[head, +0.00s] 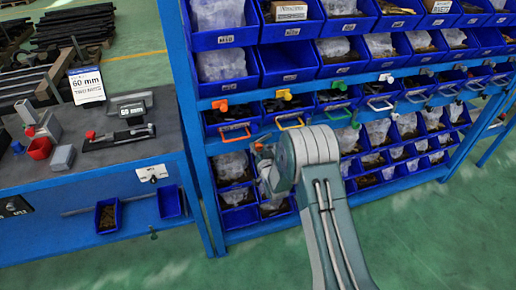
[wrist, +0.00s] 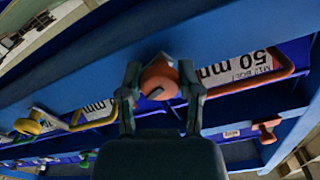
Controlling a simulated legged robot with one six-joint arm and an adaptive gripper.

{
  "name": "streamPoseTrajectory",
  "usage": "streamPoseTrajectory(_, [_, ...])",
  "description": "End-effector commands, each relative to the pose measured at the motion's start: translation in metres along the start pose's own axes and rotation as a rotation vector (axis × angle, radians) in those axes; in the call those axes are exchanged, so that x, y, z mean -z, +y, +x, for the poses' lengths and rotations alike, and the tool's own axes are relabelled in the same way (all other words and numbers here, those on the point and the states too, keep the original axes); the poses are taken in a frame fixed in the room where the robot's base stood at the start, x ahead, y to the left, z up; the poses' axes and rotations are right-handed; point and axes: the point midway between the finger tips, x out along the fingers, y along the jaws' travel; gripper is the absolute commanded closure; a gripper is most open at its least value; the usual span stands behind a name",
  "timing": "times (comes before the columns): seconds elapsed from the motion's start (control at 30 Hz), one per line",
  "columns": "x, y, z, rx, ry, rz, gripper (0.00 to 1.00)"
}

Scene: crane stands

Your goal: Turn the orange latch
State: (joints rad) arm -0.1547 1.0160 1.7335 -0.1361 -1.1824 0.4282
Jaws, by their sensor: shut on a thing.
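In the wrist view the two fingers of my gripper (wrist: 159,92) stand on either side of a round orange latch (wrist: 158,77) with a dark slot, and are shut on it. In the head view my gripper (head: 264,168) reaches to the rack just below the handles; only a small bit of orange (head: 259,147) shows at its tip, and the rest is hidden by my arm. Another orange-red latch (head: 220,104) sits on the rail above and to the left, and it also shows at the right of the wrist view (wrist: 266,128).
Blue bins fill the rack (head: 188,100) above and below the rail. An orange handle (head: 234,131) and a yellow-orange one (head: 291,123) stick out near my gripper. A yellow latch (head: 284,94) is on the rail. A workbench (head: 120,165) stands left; green floor lies in front.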

Motion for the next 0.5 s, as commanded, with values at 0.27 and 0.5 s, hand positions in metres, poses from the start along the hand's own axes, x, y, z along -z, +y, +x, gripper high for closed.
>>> streamPoseTrajectory(0.27, [-0.0019,0.0004,-0.0002,-0.003,-0.005,0.22,1.0])
streamPoseTrajectory(0.5, [-0.0018,0.0005,-0.0002,-0.003,-0.005,0.344,1.0])
